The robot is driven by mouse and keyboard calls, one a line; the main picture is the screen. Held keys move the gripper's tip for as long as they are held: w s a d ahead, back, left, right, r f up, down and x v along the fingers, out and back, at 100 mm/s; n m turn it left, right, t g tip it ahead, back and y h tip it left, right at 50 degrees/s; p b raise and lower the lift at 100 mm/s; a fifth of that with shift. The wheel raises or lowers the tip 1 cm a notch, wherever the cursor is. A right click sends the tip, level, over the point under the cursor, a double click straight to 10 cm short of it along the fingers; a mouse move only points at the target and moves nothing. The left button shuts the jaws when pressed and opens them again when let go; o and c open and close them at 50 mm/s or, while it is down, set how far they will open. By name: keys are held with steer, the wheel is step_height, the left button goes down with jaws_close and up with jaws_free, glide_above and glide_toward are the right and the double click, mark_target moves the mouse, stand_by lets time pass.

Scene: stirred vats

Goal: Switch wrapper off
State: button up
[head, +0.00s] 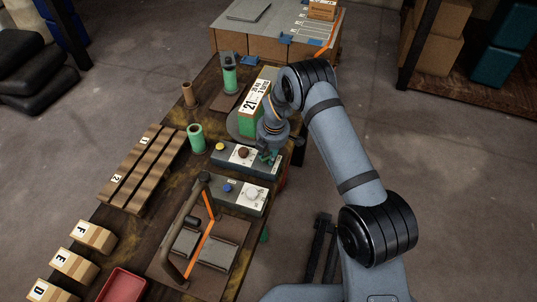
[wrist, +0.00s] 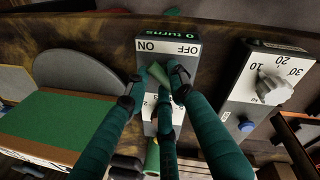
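The wrapper control box (head: 246,159) is a grey box with a pale top, a yellow button and a dark reddish knob. In the wrist view, the control box (wrist: 168,46) has a green "0 turns" display and upside-down ON and OFF labels, ON at left and OFF at right. My gripper (wrist: 158,84) has teal fingers with dark joints reaching down over the box just below these labels. The fingertips and a pale green piece between them overlap, so I cannot tell whether they touch the switch. In the head view my gripper (head: 268,156) is at the box's right end.
A second control box (head: 237,194) with a blue button and pale dial lies in front. A bent dark frame (head: 183,226) stands near it. A green-sided carton (head: 254,110) on a round plate is just behind. Wooden slats (head: 146,168) and small cartons (head: 92,236) lie left.

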jaws_close()
steer(key=shift+f, duration=0.1)
steer(key=m+b, duration=0.3)
steer(key=shift+f+h+b, duration=0.15)
steer(key=shift+h+b, duration=0.15)
steer(key=shift+b, duration=0.05)
steer(key=m+b, duration=0.4)
steer(key=m, duration=0.1)
steer(key=shift+h, duration=0.4)
steer(key=m+b, duration=0.3)
steer(key=m, duration=0.1)
steer(key=shift+m+h, duration=0.3)
steer(key=shift+h, duration=0.1)
steer(key=m, duration=0.1)
steer(key=m+b, duration=0.1)
steer(key=m, duration=0.1)
steer(key=m+g+b, duration=0.1)
steer(key=m, duration=0.1)
steer(key=shift+s+r+h, duration=0.1)
steer(key=shift+r+h, duration=0.15)
steer(key=shift+h, duration=0.15)
steer(key=shift+d+m, duration=0.1)
steer(key=shift+m, duration=0.2)
steer(key=o, duration=0.6)
jaws_free()
steer(key=shift+c, duration=0.2)
